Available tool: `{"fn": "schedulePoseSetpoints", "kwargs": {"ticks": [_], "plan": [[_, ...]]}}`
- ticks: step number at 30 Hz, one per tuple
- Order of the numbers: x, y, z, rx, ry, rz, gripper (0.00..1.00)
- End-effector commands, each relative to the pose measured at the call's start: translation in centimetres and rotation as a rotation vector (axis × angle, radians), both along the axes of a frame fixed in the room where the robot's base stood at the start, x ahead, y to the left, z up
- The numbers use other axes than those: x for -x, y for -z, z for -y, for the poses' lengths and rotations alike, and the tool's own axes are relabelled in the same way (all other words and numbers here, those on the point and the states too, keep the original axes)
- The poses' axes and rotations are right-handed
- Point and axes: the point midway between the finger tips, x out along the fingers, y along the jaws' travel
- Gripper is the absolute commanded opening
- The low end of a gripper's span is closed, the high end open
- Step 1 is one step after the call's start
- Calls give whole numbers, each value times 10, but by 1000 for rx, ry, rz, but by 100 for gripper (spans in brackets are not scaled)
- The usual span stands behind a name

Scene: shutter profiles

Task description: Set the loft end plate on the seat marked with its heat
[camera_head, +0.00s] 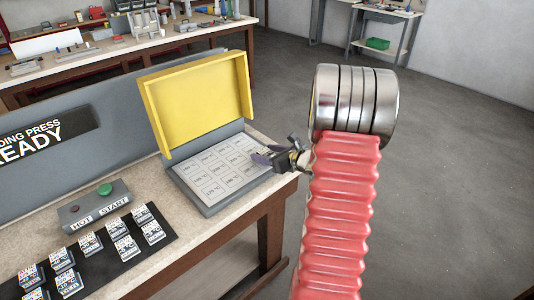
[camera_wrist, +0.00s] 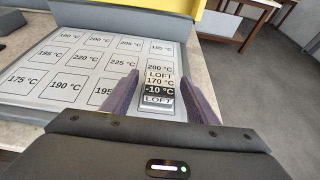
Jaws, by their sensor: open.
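The end plate (camera_wrist: 158,92) shows in the wrist view between my fingers; its face reads LOFT, 170 °C, -10 °C, LOFT. It covers the right-hand place in the nearest row of the grey seat board (camera_head: 190,198), just in front of a seat marked 200 °C (camera_wrist: 159,68). The label under it is hidden. My gripper (camera_wrist: 161,77) is open, with one purple finger on either side of the plate. In the head view my gripper (camera_head: 263,157) is at the board's right edge. Visible seat labels range from 175 to 225 °C.
A yellow lid (camera_head: 200,100) stands open behind the board. A HOT START box (camera_head: 93,204) and a black mat (camera_head: 105,262) with several labelled plates lie to the left. My red-sleeved arm reaches in from the right. Grey floor is clear beyond the bench.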

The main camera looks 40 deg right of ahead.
Motion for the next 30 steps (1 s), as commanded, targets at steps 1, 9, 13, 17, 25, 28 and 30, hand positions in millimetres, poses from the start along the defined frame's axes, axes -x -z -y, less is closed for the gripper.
{"fn": "schedulePoseSetpoints", "kwargs": {"ticks": [1, 9, 13, 17, 25, 28, 30], "plan": [[0, 0, 0, 0, 0, 0, 53], [16, -9, 1, 2, 1, 1, 53], [35, -17, 2, 2, 3, 0, 53], [57, -26, 3, 1, 4, 1, 53], [97, -42, 4, 0, 3, 0, 53], [106, -46, 4, 1, 3, 0, 53], [109, -47, 4, 0, 1, 0, 53]]}}
